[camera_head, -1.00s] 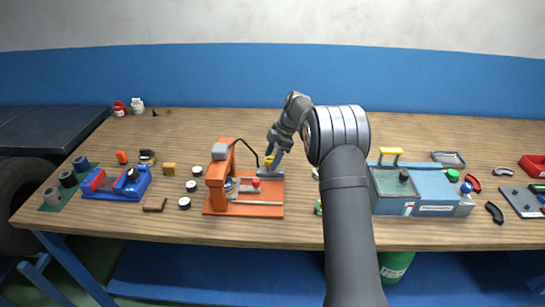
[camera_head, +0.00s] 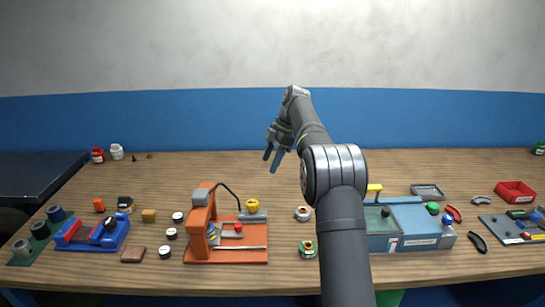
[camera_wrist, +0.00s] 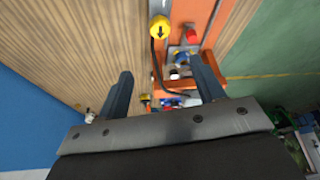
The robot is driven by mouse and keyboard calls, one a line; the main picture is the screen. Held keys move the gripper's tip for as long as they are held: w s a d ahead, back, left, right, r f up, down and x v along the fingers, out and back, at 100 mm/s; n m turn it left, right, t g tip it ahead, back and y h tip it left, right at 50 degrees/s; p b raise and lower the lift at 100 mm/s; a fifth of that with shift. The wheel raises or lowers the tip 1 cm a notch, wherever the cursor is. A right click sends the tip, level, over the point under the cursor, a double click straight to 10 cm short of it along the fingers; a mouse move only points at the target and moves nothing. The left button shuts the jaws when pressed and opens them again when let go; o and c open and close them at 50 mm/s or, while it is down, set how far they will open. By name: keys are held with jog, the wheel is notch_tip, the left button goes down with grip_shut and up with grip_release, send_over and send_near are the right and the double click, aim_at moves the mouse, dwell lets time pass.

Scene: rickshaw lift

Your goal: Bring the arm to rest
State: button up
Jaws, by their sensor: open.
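My gripper (camera_head: 273,160) is open and empty, raised above the back of the wooden table (camera_head: 340,172) in the head view. Its two blue-grey fingers point down and apart, with nothing between them. In the wrist view my gripper (camera_wrist: 160,88) shows both fingers spread above the table. The orange press-like station (camera_head: 225,255) stands below and to the left of it, apart from the fingers. A yellow knob (camera_head: 252,204) sits on that station's back right part and also shows in the wrist view (camera_wrist: 160,28).
A blue-grey machine (camera_head: 408,225) stands right of my arm, with a red tray (camera_head: 515,192) farther right. A blue fixture (camera_head: 92,233) and several small parts lie at the left. The back middle of the table is clear.

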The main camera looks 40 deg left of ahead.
aim_at(253, 202)
jog(key=shift+w+d+r, duration=0.15)
jog(key=shift+w+r, duration=0.05)
jog(key=shift+r, duration=0.3)
jog(key=x, duration=1.7)
jog(key=shift+f, duration=0.25)
